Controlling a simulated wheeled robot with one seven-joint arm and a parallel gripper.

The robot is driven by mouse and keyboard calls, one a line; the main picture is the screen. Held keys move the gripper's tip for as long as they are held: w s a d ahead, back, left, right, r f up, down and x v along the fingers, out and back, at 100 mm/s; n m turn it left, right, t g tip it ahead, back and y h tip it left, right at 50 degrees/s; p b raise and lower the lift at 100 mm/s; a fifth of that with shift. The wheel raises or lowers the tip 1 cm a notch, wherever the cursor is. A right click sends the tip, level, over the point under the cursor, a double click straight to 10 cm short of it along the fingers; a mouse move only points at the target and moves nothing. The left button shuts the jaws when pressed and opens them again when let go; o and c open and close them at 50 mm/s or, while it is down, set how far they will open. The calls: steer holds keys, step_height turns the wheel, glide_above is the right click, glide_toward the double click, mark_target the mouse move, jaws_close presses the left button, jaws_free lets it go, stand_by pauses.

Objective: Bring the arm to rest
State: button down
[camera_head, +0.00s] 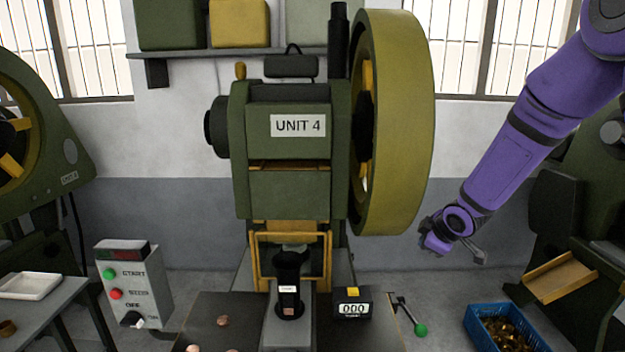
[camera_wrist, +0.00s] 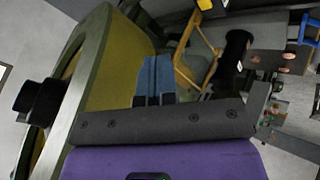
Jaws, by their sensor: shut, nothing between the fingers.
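My purple arm (camera_head: 535,115) reaches in from the upper right and hangs bent, its wrist in the air to the right of the press's big flywheel (camera_head: 408,120). In the wrist view my gripper (camera_wrist: 155,62) shows two fingers with blue ends side by side, shut with nothing between them. Beyond the fingers are the flywheel (camera_wrist: 75,115) and the yellow guard frame (camera_wrist: 196,55). In the head view the fingers are hard to make out by the wrist. The gripper appears clear of the press; the exact gap cannot be told.
The green press marked UNIT 4 (camera_head: 290,190) stands in the middle with a counter reading 000 (camera_head: 352,308). A control box (camera_head: 133,280) stands left. Another machine (camera_head: 560,215) stands behind my arm.

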steer(key=s+d+r+m+h, duration=0.3)
steer(key=s+r+m, duration=0.3)
steer(key=s+r, duration=0.9)
steer(key=s+a+r+m+g, duration=0.1)
steer(key=s+r+m, duration=0.2)
steer(key=s, duration=0.8)
steer(key=s+r+m+g+y, duration=0.1)
steer(key=s+r+m, duration=0.2)
steer(key=s, duration=0.8)
steer(key=shift+a+r+m+y, duration=0.3)
steer(key=shift+a+r, duration=0.05)
steer(key=shift+r, duration=0.3)
